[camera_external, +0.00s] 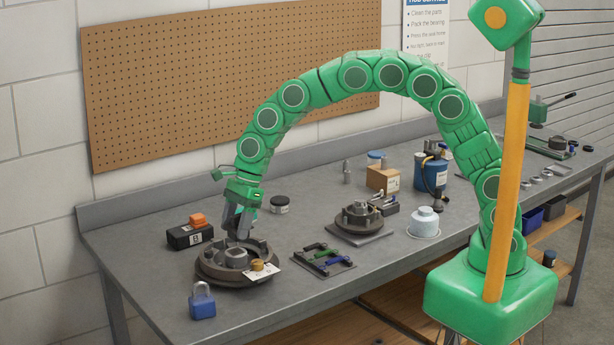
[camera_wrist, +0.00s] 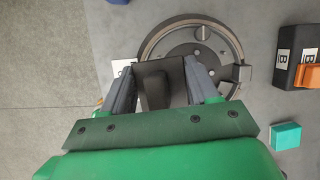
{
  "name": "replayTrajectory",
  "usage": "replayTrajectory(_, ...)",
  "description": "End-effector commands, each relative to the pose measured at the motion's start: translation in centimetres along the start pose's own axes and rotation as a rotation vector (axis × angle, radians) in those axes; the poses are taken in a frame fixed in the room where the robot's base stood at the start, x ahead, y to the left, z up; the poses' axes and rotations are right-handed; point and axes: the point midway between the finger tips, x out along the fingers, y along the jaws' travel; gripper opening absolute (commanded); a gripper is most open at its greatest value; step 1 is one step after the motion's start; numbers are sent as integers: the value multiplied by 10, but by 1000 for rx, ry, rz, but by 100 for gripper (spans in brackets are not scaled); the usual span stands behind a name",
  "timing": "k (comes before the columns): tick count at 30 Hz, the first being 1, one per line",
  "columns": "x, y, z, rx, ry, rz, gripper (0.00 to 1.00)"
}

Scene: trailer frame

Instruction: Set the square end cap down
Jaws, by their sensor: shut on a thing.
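My gripper (camera_external: 238,232) points down over the left round dark fixture (camera_external: 212,272) on the bench. In the wrist view its two fingers (camera_wrist: 160,85) are shut on a dark, square-edged piece, which looks like the square end cap (camera_wrist: 163,72). The round fixture (camera_wrist: 150,42) shows beyond it, with its ring and small holes. The fingers hide part of the fixture, and I cannot tell whether the piece touches it. A brass-coloured part and a white tag (camera_external: 262,272) are at the fixture's right side.
A black box (camera_external: 188,237) with an orange piece (camera_external: 197,219) stands left of the fixture. A blue padlock (camera_external: 202,302) is in front. A tray of coloured clips (camera_external: 322,262) and a second fixture (camera_external: 358,218) lie to the right. The pegboard wall (camera_external: 230,75) is behind.

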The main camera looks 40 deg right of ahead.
Motion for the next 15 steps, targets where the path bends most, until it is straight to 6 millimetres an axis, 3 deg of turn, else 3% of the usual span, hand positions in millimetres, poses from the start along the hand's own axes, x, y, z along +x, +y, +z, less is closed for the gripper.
replayTrajectory(1,-8,-6,-18,14,3,0,16)
replayTrajectory(2,-14,-9,-28,18,4,-1,8)
replayTrajectory(8,-43,-18,-96,46,10,2,8)
replayTrajectory(15,-74,-12,-172,76,9,11,8)
